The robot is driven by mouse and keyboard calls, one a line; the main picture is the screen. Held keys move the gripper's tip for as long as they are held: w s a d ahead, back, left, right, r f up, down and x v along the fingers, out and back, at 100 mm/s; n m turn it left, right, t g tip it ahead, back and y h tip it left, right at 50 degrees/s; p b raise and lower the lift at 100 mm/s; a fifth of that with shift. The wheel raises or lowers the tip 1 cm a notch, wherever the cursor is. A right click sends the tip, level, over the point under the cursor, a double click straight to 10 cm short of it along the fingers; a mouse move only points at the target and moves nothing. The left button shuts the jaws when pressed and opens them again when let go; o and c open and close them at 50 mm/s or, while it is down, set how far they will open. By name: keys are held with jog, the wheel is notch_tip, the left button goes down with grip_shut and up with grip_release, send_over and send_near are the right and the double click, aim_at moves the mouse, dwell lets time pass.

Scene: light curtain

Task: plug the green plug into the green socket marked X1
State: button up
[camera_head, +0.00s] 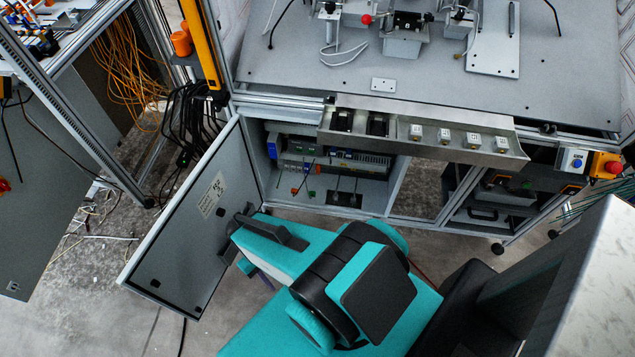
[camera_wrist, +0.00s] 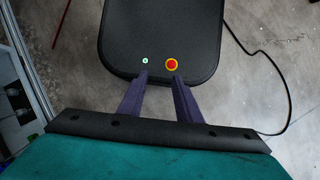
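A small green plug-like piece (camera_head: 311,193) hangs low inside the open cabinet (camera_head: 375,207) in the head view, beside an orange one (camera_head: 294,191). It is too small to be sure that it is the green plug. Small green parts (camera_head: 296,150) show on the upper left of the cabinet's inside; the X1 mark cannot be read. My gripper (camera_wrist: 161,76) is open and empty in the wrist view, its two dark purple fingers apart. In the head view it is in front of the cabinet door, well short of the plugs, mostly hidden by my wrist.
The open cabinet door (camera_head: 190,235) juts out left of the opening. A metal tray (camera_head: 490,152) overhangs the cabinet front under the worktop (camera_head: 290,65). Black cables (camera_head: 190,115) hang at the left. A black cable (camera_wrist: 266,60) lies on the floor in the wrist view.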

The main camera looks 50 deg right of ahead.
jog(key=shift+a, duration=0.25)
jog(key=shift+w+f, duration=0.1)
jog(key=w+d+f+m+t+y+b, duration=0.4)
jog(key=w+d+f+m+b, duration=1.4)
jog(key=b, duration=0.9)
jog(key=w+d+f+m+t+b, duration=0.1)
jog(key=d+m+t+b, duration=0.2)
jog(key=d+b, duration=1)
jog(key=w+d+f+m+t+b, duration=0.1)
jog(key=w+d+m+t+b, duration=0.1)
jog(key=d+m+b, duration=0.6)
jog(key=shift+d+f+t+h+b, duration=0.45)
jog(key=shift+d+b, duration=1.95)
jog(key=shift+d, duration=2.5)
jog(key=shift+w+a+f, duration=0.1)
jog(key=shift+w, duration=0.05)
